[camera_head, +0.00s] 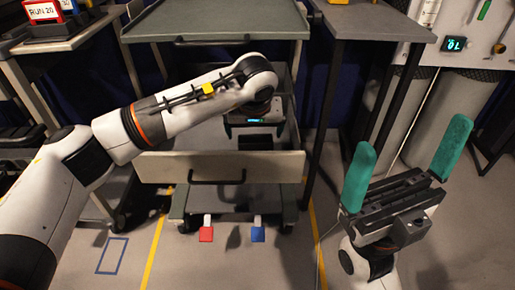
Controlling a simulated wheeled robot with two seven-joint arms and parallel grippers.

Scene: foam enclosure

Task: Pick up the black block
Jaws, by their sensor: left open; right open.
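My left arm reaches in from the left over the open drawer (165,166) of the grey cart. My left gripper (253,123) points down into the drawer, and its fingers are hidden behind its own body. A dark rectangular shape (256,142) shows just below it inside the drawer. I cannot tell whether this is the black block or part of the gripper, or whether they touch. My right gripper (411,136) is at the lower right, with two green fingers pointing up and spread wide apart, nothing between them.
The cart's top (220,20) is bare. Red (206,234) and blue (258,234) pedals stick out below the drawer. A tool panel (470,35) hangs upper right.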

